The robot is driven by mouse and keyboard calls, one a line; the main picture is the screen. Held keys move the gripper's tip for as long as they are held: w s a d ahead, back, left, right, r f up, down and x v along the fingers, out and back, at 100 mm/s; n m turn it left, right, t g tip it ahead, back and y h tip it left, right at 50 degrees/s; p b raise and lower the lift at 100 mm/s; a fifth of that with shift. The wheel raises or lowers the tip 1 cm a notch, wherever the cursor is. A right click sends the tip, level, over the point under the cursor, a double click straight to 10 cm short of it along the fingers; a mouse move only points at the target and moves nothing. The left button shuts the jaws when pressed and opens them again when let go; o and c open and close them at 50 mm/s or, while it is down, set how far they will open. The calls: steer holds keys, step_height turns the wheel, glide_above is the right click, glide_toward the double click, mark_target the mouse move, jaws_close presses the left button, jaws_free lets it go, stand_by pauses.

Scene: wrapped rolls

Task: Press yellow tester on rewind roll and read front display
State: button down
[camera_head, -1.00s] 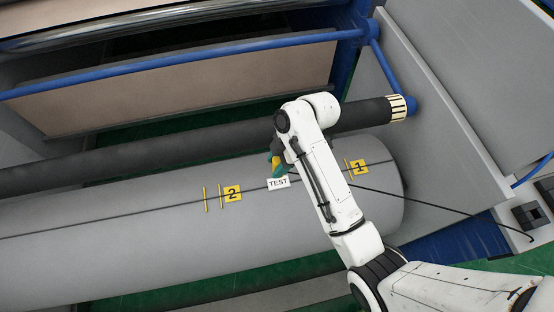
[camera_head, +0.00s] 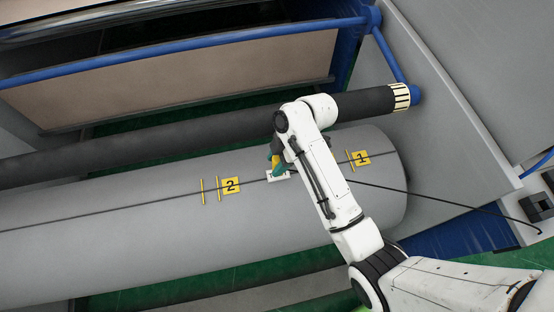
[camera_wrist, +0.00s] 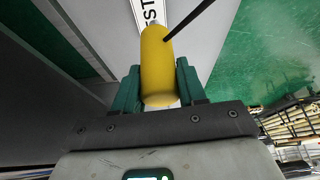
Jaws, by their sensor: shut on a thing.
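The yellow tester (camera_wrist: 158,65) is a cylinder held between the green fingers of my gripper (camera_wrist: 158,84). A thin dark rod or cable crosses near its far end. The large grey rewind roll (camera_head: 120,232) lies across the head view. A white label (camera_wrist: 150,12) on it shows part of the word TEST in the wrist view. In the head view my gripper (camera_head: 276,165) is right at the label's upper edge. I cannot tell whether the tester touches the roll. A small dark display (camera_wrist: 148,175) is cut off at the wrist view's bottom edge and unreadable.
Yellow tags 2 (camera_head: 231,186) and 1 (camera_head: 361,158) mark the roll on either side of my arm. A dark roller (camera_head: 180,136) and a blue bar (camera_head: 190,55) run behind. A grey side panel (camera_head: 445,140) stands at the right. The floor is green.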

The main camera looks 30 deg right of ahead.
mark_target(274, 159)
steer(key=shift+f+b, duration=0.4)
steer(key=shift+f, duration=0.3)
stand_by(0.6)
steer(key=shift+s+f, duration=0.1)
steer(key=shift+f, duration=0.1)
stand_by(1.5)
steer(key=shift+r, duration=0.1)
steer(key=shift+r+p, duration=2.4)
steer(key=shift+r, duration=1.65)
